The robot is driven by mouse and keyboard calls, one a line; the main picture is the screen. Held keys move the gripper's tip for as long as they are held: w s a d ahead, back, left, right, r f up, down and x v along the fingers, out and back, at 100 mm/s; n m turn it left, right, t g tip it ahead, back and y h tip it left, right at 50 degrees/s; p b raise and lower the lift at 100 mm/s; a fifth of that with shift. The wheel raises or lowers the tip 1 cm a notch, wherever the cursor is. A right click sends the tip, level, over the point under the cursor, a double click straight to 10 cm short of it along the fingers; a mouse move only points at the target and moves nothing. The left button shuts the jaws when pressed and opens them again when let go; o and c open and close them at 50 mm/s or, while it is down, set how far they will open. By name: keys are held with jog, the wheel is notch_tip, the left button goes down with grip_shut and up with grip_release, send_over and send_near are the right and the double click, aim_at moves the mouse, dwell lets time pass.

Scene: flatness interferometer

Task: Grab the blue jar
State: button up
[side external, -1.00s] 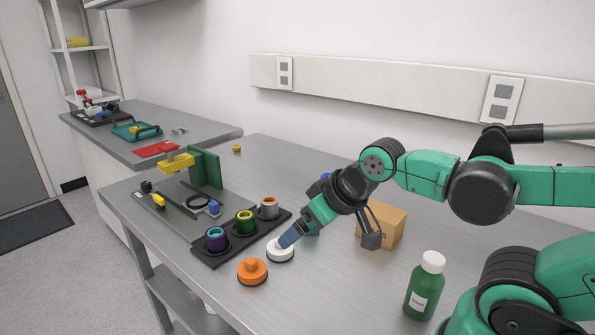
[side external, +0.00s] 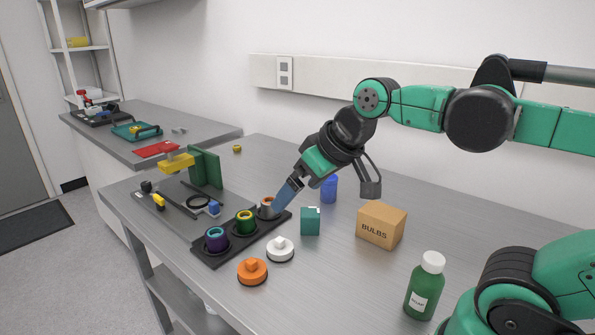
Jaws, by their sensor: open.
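The blue jar (side external: 329,190) stands upright on the grey bench, behind the teal box and to the right of my gripper's fingers. Part of it is hidden by my wrist. My gripper (side external: 279,207) points down and left, its blue fingers beside the grey cup with an orange rim (side external: 267,210) at the far end of the black tray. In the picture the fingertips overlap the cup's right side; I cannot tell whether they touch. The fingers are apart from the jar and hold nothing visible.
A white knob (side external: 280,249), orange knob (side external: 252,271), teal box (side external: 311,221), BULBS carton (side external: 381,225) and green bottle (side external: 425,286) stand nearby.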

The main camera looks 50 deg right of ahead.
jog(key=w+d+r+y, duration=0.1)
jog(key=w+d+r, duration=0.1)
jog(key=w+d, duration=0.35)
jog(key=n+t+y, duration=0.3)
jog(key=t, duration=0.3)
send_over(328, 188)
jog(key=s+d, duration=0.2)
jog(key=d, duration=0.1)
notch_tip(328, 188, down, 3)
jog(key=shift+n, duration=0.3)
notch_tip(328, 188, down, 12)
jog(key=shift+w+f, duration=0.1)
jog(key=shift+f, duration=0.1)
jog(key=shift+w+f, duration=0.2)
jog(key=shift+f, duration=0.05)
jog(key=shift+x, duration=2.55)
jog(key=c, duration=1.4)
